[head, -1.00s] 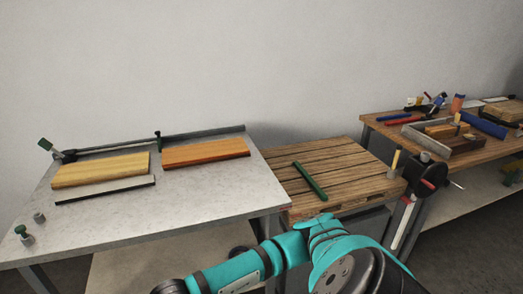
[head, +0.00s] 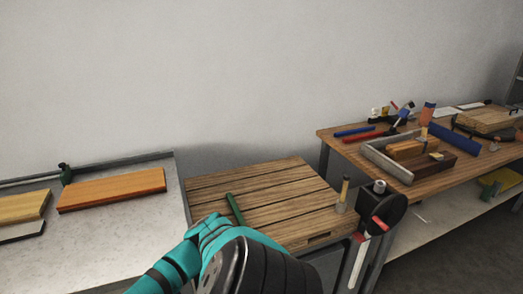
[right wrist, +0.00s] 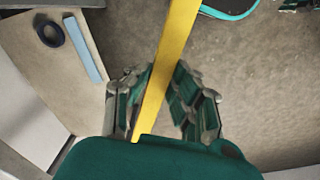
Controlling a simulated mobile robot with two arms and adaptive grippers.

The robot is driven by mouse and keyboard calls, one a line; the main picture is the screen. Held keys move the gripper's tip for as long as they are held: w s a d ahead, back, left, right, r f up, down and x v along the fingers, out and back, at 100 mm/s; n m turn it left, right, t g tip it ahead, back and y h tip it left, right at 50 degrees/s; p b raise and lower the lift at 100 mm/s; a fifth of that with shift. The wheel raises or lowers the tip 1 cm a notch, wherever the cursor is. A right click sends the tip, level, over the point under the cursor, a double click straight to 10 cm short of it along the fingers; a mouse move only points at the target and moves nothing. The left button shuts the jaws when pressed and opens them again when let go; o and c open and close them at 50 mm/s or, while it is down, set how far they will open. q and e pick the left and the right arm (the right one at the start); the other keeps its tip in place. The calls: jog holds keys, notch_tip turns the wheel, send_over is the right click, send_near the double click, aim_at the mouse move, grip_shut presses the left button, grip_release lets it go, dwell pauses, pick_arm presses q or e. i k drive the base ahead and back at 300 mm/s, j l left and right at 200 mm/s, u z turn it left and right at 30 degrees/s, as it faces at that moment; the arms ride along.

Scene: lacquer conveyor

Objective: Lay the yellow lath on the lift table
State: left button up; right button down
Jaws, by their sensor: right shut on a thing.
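The yellow lath (right wrist: 170,70) runs from the top edge of the right wrist view down between the fingers of my right gripper (right wrist: 160,90). The gripper is shut on it; the lath's far end is out of frame. The lath does not show in the head view. A slatted wooden top (head: 290,185), which looks like the lift table, stands in the middle of the head view. My left gripper is not in view.
A metal bench (head: 110,235) at the left holds an orange board (head: 112,190) and a yellowish board (head: 22,206). A wooden workbench (head: 350,150) with tools stands at the right. A black device (head: 382,208) stands by the slatted top's right edge. Much of that top is bare.

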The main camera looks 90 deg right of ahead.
aim_at(290, 205)
jog(key=k+l, duration=0.2)
jog(key=l, duration=0.2)
jog(key=k+l, duration=0.25)
jog(key=l, duration=0.15)
jog(key=k+l, duration=0.2)
jog(key=l, duration=0.15)
jog(key=k+l, duration=0.25)
jog(key=l, duration=0.15)
jog(key=k+l, duration=0.2)
jog(key=l, duration=0.2)
jog(key=k+l, duration=0.25)
jog(key=l, duration=0.15)
jog(key=k+l+z, duration=0.1)
jog(key=l, duration=0.25)
jog(key=k+l, duration=0.2)
jog(key=l, duration=0.2)
jog(key=z, duration=0.05)
